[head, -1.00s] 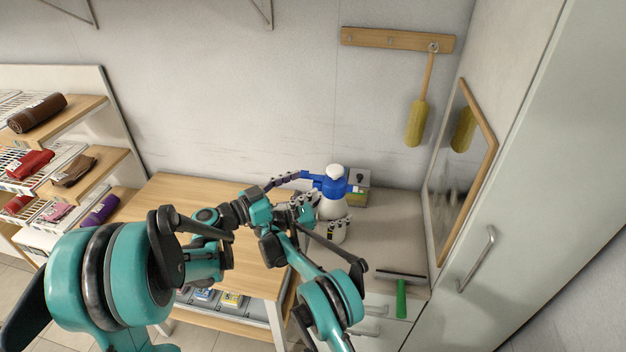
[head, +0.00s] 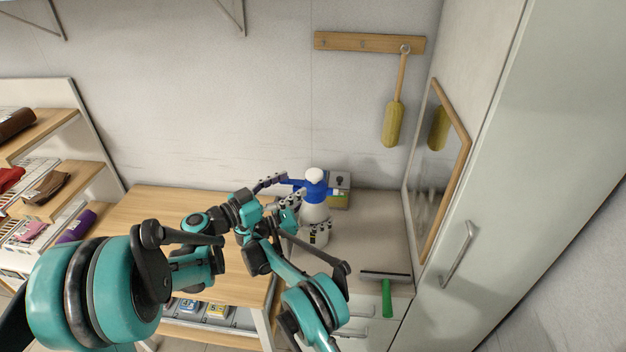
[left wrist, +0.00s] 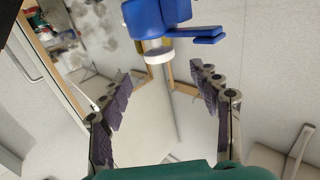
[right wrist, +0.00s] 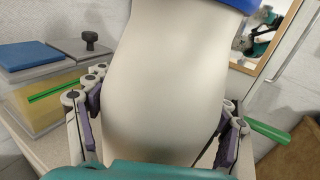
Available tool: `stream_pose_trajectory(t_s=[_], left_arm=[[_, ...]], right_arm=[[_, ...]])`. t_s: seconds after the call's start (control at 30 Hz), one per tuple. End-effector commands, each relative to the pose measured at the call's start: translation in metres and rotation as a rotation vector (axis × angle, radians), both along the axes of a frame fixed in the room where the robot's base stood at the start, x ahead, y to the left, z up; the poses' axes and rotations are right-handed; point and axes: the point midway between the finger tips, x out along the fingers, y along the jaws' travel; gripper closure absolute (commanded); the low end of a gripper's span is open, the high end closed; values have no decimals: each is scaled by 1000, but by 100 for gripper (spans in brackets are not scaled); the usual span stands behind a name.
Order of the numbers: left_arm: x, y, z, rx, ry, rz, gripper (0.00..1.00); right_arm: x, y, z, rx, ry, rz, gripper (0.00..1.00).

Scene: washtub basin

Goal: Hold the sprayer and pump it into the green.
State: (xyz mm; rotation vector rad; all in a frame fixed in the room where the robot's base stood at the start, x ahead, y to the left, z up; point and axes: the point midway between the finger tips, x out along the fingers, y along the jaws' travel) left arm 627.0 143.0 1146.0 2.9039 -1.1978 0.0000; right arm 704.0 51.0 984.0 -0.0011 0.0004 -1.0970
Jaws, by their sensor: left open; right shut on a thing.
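The sprayer has a white rounded body (head: 315,213), a blue head (head: 314,190) and a white top knob (head: 315,174). It stands upright by the grey counter, and I cannot tell if its base touches. My right gripper (head: 308,230) is shut around the white body, which fills the space between its fingers in the right wrist view (right wrist: 165,90). My left gripper (head: 289,186) is open at the left of the blue head. In the left wrist view, the blue head (left wrist: 160,14) and white knob (left wrist: 158,55) are beyond its empty fingertips. A green-handled squeegee (head: 386,295) lies at the counter's front edge.
A lidded box (head: 341,182) stands behind the sprayer; a green strip shows on it in the right wrist view. A mirror (head: 437,170) and tall cabinet (head: 500,170) bound the right. A yellow duster (head: 393,125) hangs above. A wooden table (head: 170,205) is at the left.

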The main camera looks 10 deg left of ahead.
Motion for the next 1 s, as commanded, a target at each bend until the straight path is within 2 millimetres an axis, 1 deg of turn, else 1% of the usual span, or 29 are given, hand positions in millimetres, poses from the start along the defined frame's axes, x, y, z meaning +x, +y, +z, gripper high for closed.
stream_pose_trajectory(t_s=[0.03,0.2,0.4,0.57,0.83,0.87,0.9,0.97,1.0], left_arm=[[8,-9,0,0,0,-5,37],[33,-34,0,0,0,-4,37],[54,-55,0,0,0,-3,37],[62,-62,0,0,0,0,37],[63,-62,0,0,0,0,37],[63,-62,0,0,0,0,42],[63,-62,0,0,0,0,53],[63,-62,0,0,0,0,69],[63,-62,0,0,0,0,79]], right_arm=[[0,0,0,0,-1,0,50],[0,0,0,0,-1,0,50],[0,0,0,0,-1,0,50],[0,0,0,0,-1,0,50],[0,0,0,0,-1,0,50],[0,0,0,0,-1,0,50],[0,0,0,0,-1,0,50],[0,0,0,-1,0,0,50],[0,0,0,-1,0,0,50]])
